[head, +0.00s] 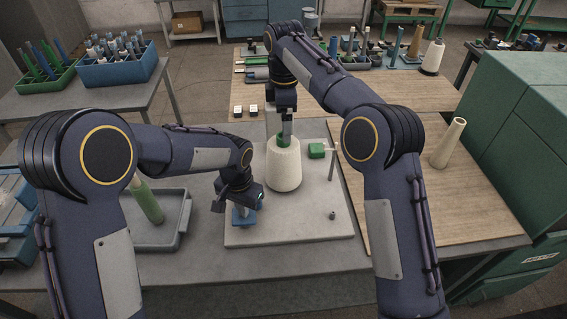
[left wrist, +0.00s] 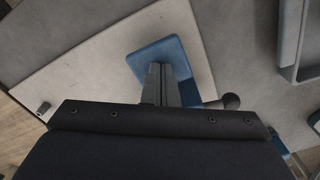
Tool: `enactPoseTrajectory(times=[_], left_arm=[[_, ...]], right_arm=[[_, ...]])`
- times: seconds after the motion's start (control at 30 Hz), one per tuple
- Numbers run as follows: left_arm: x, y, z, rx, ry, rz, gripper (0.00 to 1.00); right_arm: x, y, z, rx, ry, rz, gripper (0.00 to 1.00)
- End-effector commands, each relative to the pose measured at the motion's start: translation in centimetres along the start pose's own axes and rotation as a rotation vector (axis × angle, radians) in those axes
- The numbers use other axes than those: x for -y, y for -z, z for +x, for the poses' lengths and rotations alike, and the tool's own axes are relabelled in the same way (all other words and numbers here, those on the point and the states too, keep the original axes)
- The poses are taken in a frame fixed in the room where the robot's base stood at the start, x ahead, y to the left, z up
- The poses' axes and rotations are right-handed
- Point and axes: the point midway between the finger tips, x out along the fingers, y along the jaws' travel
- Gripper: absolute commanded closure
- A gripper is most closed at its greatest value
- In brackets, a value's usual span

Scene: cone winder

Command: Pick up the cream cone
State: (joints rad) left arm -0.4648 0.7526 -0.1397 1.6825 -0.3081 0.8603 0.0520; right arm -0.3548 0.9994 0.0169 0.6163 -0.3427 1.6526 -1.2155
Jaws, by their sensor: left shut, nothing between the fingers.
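The cream cone (head: 283,172) stands upright on the pale board in the middle of the head view, with a green piece (head: 284,140) at its top. My right gripper (head: 287,130) points down at that green top from above; whether its fingers grip it is too small to tell. My left gripper (head: 243,207) is low over the board, left of the cone and apart from it. In the left wrist view, its fingers (left wrist: 160,84) are shut and empty over a blue square base (left wrist: 151,54). That blue base also shows in the head view (head: 243,218).
A grey tray (head: 182,228) with a green tube (head: 148,203) is at the left. A green block (head: 316,151) and a thin post (head: 332,162) stand right of the cone. A tan cone (head: 448,143) stands on the wooden top near the green cabinet (head: 520,140).

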Motion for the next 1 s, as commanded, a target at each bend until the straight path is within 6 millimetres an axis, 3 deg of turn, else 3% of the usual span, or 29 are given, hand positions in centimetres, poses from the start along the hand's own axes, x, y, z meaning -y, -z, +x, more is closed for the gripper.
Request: enactPoseTrajectory(times=[0.13, 0.37, 0.7, 1.0], left_arm=[[0.1, 0.0, 0.1, 0.000, 0.001, -0.001, 1.00], [0.1, 0.0, 0.1, 0.000, 0.001, -0.001, 1.00], [0.1, 0.0, 0.1, 0.001, 0.001, -0.001, 1.00], [0.1, 0.0, 0.1, 0.001, 0.001, -0.001, 1.00]], right_arm=[[0.1, -0.1, 2.6, 0.000, 0.003, 0.002, 0.00], [0.1, -0.1, 4.5, -0.001, 0.000, 0.003, 0.00], [0.3, 0.0, 9.0, -0.001, 0.001, 0.003, 0.00], [0.2, 0.1, 9.4, -0.002, -0.002, 0.003, 0.01]])
